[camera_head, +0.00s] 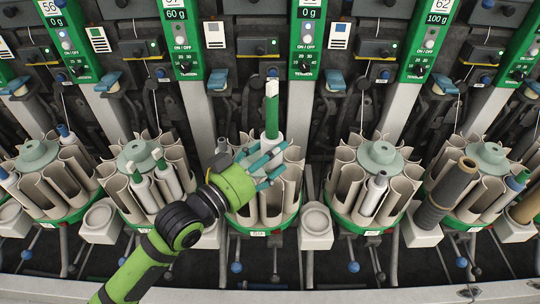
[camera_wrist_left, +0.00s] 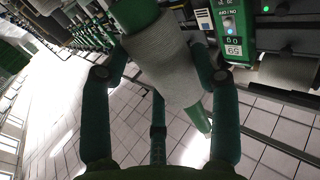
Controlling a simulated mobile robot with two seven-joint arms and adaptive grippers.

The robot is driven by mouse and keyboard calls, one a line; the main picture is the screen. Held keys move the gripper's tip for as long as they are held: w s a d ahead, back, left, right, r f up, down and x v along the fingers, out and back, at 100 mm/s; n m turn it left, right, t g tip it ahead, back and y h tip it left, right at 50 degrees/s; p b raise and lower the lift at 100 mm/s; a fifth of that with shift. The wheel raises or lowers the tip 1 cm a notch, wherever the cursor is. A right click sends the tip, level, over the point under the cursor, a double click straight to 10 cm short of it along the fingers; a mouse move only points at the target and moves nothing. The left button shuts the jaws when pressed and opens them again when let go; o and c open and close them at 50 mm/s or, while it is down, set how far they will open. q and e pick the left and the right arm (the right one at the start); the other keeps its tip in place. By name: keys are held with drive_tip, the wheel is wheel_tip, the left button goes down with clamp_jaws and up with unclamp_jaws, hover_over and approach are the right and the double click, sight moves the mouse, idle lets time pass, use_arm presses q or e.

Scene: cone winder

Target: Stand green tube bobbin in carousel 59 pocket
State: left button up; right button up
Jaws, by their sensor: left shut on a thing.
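The green tube bobbin, a green tube (camera_head: 271,108) with pale yarn wound on its lower part, stands near upright in the head view. My left gripper (camera_head: 264,162) is shut on its yarn part, above the middle carousel (camera_head: 247,215). In the left wrist view the grey-white yarn (camera_wrist_left: 165,62) lies between my left gripper's fingers (camera_wrist_left: 160,85), with green tube showing at both ends. The bobbin's lower end is hidden in the head view by my fingers and the carousel's cream pockets, so I cannot tell whether it is inside one. My right gripper is not in view.
Similar carousels stand on both sides, such as the left one (camera_head: 137,168) and the right one (camera_head: 379,154), some holding bobbins. A dark tube (camera_head: 446,193) leans at the right. Green control panels rise behind; one reads 59 (camera_wrist_left: 234,49). Small cream cups (camera_head: 315,220) sit between carousels.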

sight(270, 173)
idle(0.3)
use_arm(q)
drive_tip(key=shift+p, duration=0.65)
idle(0.6)
drive_tip(key=shift+f, duration=0.1)
drive_tip(key=shift+f+b, duration=1.45)
drive_tip(key=shift+f, duration=0.9)
